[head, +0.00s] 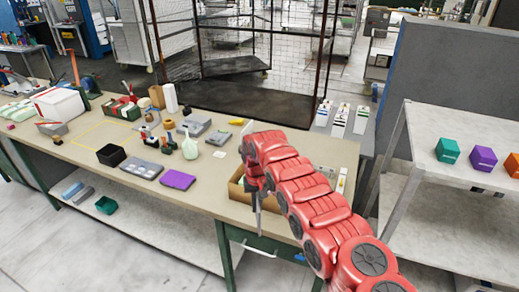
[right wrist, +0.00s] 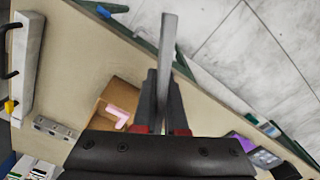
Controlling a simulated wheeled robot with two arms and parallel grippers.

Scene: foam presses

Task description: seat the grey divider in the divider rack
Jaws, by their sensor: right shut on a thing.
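My right gripper (right wrist: 162,92) is shut on a thin grey plate, which I take to be the grey divider (right wrist: 168,42). The plate sticks out beyond the fingertips in the right wrist view. In the head view the right gripper (head: 256,184) hangs over the front part of the workbench, beside an open tan box (head: 237,190). The box also shows in the right wrist view (right wrist: 121,90), with a pink piece inside. I cannot tell for sure which thing is the divider rack; my red arm hides part of the bench. My left gripper is not in view.
The workbench (head: 215,195) carries a black bin (head: 111,155), a grey tray (head: 141,168), a purple tray (head: 177,179) and a clear bottle (head: 190,147) left of the gripper. A side shelf (head: 440,200) with coloured blocks stands at right. Floor is free in front.

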